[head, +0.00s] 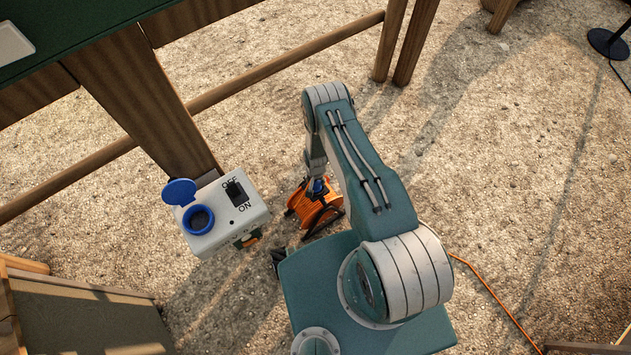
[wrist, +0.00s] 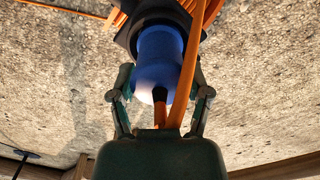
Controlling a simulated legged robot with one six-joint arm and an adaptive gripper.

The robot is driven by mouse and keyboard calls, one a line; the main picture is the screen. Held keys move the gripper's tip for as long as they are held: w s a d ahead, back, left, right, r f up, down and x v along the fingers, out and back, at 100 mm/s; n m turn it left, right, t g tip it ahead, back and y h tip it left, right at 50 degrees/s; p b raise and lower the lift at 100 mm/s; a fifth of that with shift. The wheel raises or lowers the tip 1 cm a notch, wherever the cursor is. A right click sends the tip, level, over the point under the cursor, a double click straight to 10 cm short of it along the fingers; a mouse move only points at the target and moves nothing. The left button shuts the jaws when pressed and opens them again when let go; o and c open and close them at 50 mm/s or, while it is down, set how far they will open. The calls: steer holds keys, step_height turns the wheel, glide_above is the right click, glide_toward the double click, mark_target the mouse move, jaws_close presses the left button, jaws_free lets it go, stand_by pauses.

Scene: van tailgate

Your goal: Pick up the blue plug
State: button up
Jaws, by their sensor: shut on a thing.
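The blue plug (wrist: 160,62) sits between the two fingers of my gripper (wrist: 160,90) in the wrist view, and the fingers are shut on it from both sides. Its far end meets a black part by the orange reel, and an orange cable runs from its near end. In the head view the blue of the plug (head: 318,186) shows small at the orange cable reel (head: 312,208), below the end of my arm. My arm hides much of the gripper there. I cannot tell whether the plug is clear of the reel.
A white box (head: 224,215) with a blue socket, its lid open, and an ON/OFF switch stands left of the reel. A green-topped table (head: 80,25) with wooden legs is at the upper left. An orange cable (head: 495,295) lies at the right. Open gravel (head: 500,170) lies right.

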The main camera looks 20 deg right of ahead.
steer(key=shift+r, duration=0.35)
step_height(320, 180, up, 2)
steer(key=shift+r, duration=0.1)
steer(key=s+a+r, duration=0.6)
steer(key=s+r, duration=0.4)
steer(key=s, duration=0.2)
step_height(320, 180, up, 34)
steer(key=shift+s+a+r, duration=0.15)
steer(key=shift+s+r, duration=0.05)
steer(key=shift+r, duration=0.05)
stand_by(1.3)
steer(key=s+a, duration=0.2)
steer(key=a, duration=1.2)
steer(key=s+a, duration=0.2)
steer(key=a, duration=1.2)
steer(key=shift+s+a, duration=0.15)
steer(key=shift+s, duration=0.1)
